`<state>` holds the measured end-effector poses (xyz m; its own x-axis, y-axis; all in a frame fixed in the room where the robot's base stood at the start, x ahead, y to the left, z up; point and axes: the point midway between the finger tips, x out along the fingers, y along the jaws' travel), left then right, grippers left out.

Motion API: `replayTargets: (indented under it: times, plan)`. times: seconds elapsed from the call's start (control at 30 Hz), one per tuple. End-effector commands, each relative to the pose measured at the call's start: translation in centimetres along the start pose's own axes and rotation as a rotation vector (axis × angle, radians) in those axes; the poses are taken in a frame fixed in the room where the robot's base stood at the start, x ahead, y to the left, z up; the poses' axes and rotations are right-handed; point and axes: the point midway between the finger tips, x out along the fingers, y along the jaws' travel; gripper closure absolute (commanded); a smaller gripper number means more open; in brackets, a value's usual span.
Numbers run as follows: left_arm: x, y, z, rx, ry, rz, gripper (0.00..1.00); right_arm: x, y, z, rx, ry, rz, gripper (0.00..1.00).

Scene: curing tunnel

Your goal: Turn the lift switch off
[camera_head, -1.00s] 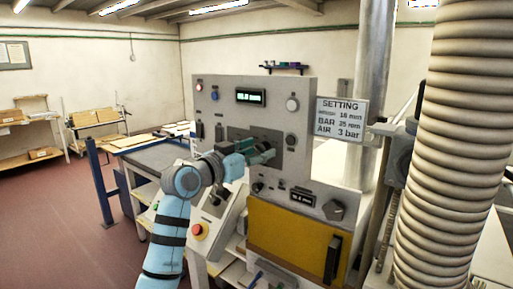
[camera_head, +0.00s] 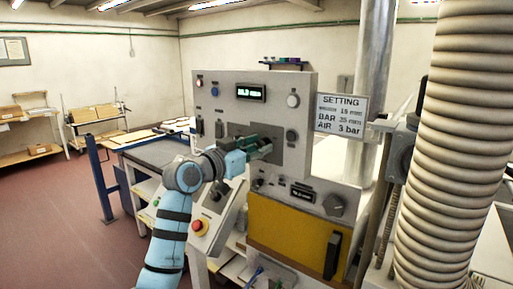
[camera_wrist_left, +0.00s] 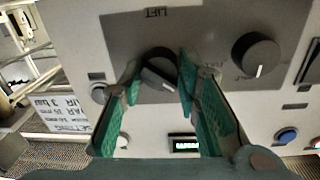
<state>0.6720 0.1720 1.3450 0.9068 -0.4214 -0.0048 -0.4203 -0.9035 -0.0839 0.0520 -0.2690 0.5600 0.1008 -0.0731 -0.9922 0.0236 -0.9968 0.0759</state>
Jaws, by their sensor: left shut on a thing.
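The lift switch (camera_wrist_left: 158,68) is a dark round knob on a grey plate, under an upside-down LIFT label (camera_wrist_left: 155,13) in the left wrist view. A pale mark shows on its lower side, slanted. The green fingers of my left gripper (camera_wrist_left: 160,88) stand on both sides of the knob and are closed on it. In the head view my left gripper (camera_head: 262,147) reaches the panel's middle plate and hides the knob. My right gripper is not in view.
A second dark knob (camera_wrist_left: 256,54) sits beside the switch. A setting sign (camera_head: 341,114) and a large ribbed hose (camera_head: 458,150) stand to the right.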

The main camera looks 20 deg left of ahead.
Motion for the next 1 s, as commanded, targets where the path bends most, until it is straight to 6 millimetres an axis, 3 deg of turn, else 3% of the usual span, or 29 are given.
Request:
replayTargets:
  times: [1.0]
  plan:
    - [0.02,0.12,-0.32,0.792,-0.041,-0.001,0.98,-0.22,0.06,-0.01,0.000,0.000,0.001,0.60]
